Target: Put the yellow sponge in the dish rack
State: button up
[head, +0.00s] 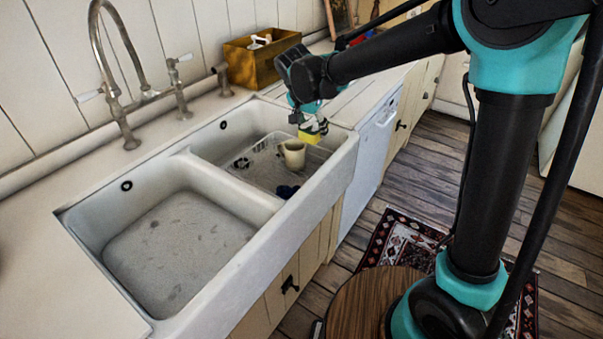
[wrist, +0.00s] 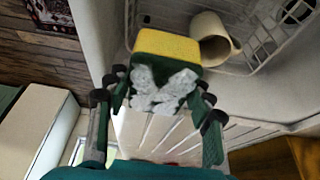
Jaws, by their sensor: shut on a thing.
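The yellow sponge (head: 312,134) is in my gripper (head: 308,120), above the near right end of the right-hand sink basin. In the wrist view the sponge (wrist: 167,46) sits between the two fingers of my gripper (wrist: 165,88), with crumpled whitish material on its near face. The dish rack (head: 258,160) is a pale wire rack inside the right basin. Its wire side also shows in the wrist view (wrist: 268,30), beyond the sponge.
The left basin (head: 180,240) is empty. A faucet (head: 118,80) rises behind the sink. A wooden box (head: 262,58) stands on the counter behind my gripper. The sink's front wall (head: 300,215) borders the rack.

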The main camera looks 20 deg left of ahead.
notch_tip(320, 180, down, 18)
jog(key=shift+f, duration=0.15)
dwell(0.3)
jog(key=o, duration=0.7)
jog(key=shift+f, duration=0.1)
jog(key=shift+o, duration=0.2)
jog(key=v, duration=1.2)
